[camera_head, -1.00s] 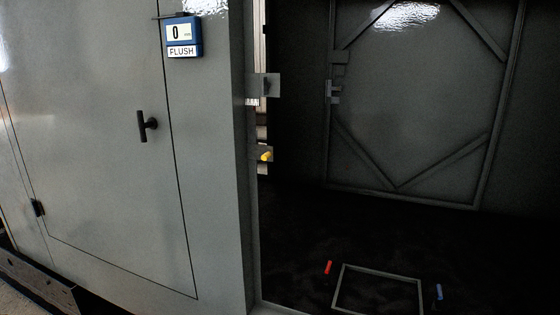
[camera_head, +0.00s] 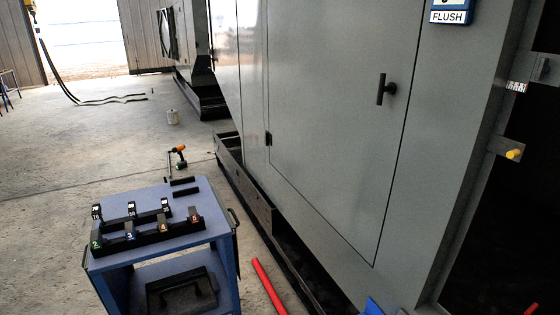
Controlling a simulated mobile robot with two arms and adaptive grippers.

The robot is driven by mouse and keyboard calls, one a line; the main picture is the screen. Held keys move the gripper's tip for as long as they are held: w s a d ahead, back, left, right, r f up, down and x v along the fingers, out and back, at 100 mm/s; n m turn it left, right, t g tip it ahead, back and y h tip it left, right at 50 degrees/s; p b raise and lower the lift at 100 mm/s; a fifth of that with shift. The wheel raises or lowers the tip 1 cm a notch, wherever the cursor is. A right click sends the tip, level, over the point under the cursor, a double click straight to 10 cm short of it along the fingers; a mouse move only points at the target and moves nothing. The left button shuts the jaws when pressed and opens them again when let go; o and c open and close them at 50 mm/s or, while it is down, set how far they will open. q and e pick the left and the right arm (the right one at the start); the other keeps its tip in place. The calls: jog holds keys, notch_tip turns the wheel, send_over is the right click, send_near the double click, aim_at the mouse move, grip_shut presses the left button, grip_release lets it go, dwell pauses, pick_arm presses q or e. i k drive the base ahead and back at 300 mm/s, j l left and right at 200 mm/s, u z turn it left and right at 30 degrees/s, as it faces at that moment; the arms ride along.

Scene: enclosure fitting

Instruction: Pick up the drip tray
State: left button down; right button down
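A black tray-like item (camera_head: 182,297) with a raised handle lies on the lower shelf of the blue cart (camera_head: 165,192), at the bottom of the head view. It looks like the drip tray, but I cannot be sure. Its near part is cut off by the picture's lower edge. Neither of my grippers shows in the head view.
Black racks with numbered pieces (camera_head: 146,236) stand on the cart top. The grey enclosure (camera_head: 330,130) fills the right. A red bar (camera_head: 268,288) lies between.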

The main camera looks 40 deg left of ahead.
aim_at(191, 292)
jog(key=u, duration=2.2)
